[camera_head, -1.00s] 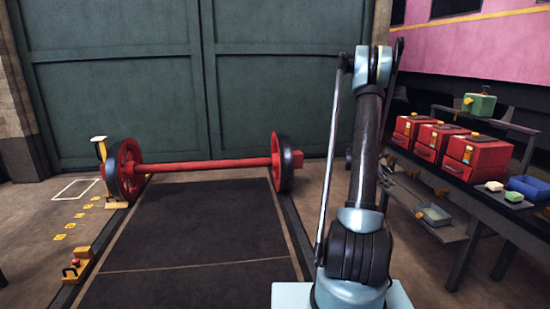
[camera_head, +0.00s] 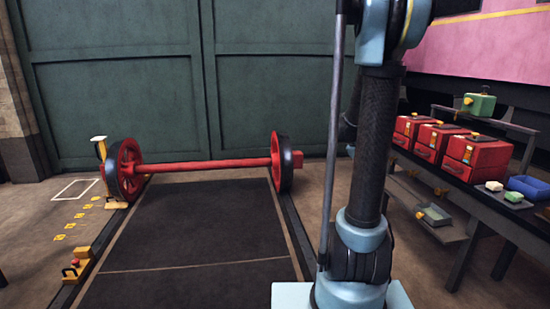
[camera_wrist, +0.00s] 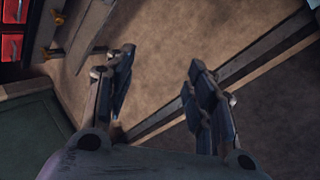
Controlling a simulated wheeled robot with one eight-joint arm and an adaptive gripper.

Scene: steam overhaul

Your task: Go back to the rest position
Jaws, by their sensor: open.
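My gripper (camera_wrist: 160,85) shows in the wrist view with its two dark fingers spread apart and nothing between them. Brown floor lies beyond the fingertips, crossed by a dark rail or beam (camera_wrist: 210,78). In the head view my arm stands nearly upright at the right of centre, and its top runs out of the frame.
A red wheelset (camera_head: 205,166) stands on the rails at left. Green doors (camera_head: 270,80) close the back. The dark track bed (camera_head: 195,235) is clear.

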